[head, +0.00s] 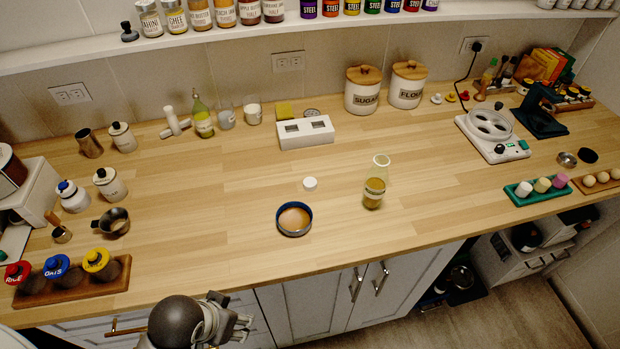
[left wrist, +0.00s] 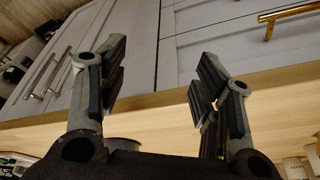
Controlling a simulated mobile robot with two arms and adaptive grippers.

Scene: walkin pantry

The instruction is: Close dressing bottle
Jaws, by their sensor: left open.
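The dressing bottle (head: 374,190) stands upright on the wooden counter, right of the middle in the head view. It is clear glass with a label, yellowish contents low down and an uncovered mouth. A small white cap (head: 310,183) lies on the counter to its left, apart from it. My left gripper (head: 236,322) is at the bottom of the head view, in front of the counter edge and well away from both. In the left wrist view its fingers (left wrist: 160,72) are spread and nothing is between them. My right gripper is not in view.
A round dark-rimmed tin (head: 294,219) sits left of the bottle near the front edge. A white box (head: 306,132) stands behind the cap. A jar rack (head: 75,290) is at the left front and a hotplate (head: 492,135) at the right. The counter around bottle and cap is clear.

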